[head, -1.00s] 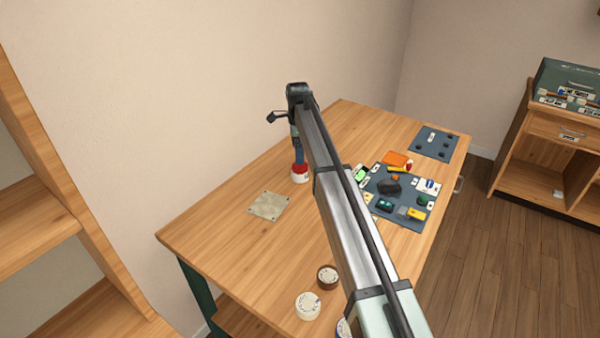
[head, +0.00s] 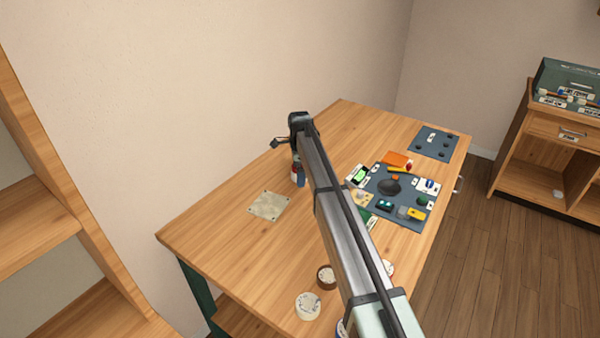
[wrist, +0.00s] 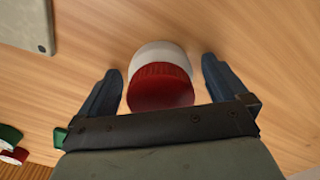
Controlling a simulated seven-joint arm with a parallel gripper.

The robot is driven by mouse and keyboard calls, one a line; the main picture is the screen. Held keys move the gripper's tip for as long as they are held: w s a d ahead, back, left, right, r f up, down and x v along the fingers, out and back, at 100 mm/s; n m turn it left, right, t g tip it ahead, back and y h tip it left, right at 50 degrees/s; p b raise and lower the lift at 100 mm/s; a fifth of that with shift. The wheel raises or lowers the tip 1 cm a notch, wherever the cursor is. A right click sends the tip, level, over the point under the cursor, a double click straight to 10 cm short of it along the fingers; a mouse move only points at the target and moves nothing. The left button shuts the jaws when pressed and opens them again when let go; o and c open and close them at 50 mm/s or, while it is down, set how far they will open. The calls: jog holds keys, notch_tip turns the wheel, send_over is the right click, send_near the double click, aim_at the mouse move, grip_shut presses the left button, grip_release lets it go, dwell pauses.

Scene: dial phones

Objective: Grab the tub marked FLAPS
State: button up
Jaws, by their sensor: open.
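A round tub with a red ribbed lid and white body (wrist: 160,85) sits between the two dark blue fingers of my gripper (wrist: 161,66) in the wrist view. The fingers are open, with a gap of table visible on each side of it. No lettering is readable on it, so I cannot tell whether it is marked FLAPS. In the head view my gripper (head: 298,175) is low over the table's back part, and the tub there is mostly hidden by it. A cream-topped tub (head: 308,306) and a brown-rimmed tub (head: 327,278) stand near the front edge; their marks are unreadable.
A pale square plate (head: 269,205) lies left of my gripper. A dark mat (head: 378,214) with several small items lies to the right, and another mat (head: 434,143) lies farther back. A red and white thing (head: 389,268) shows beside my arm. Bare wood surrounds the gripper.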

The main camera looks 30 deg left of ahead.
jog(key=shift+c, duration=0.4)
jog(key=c, duration=1.1)
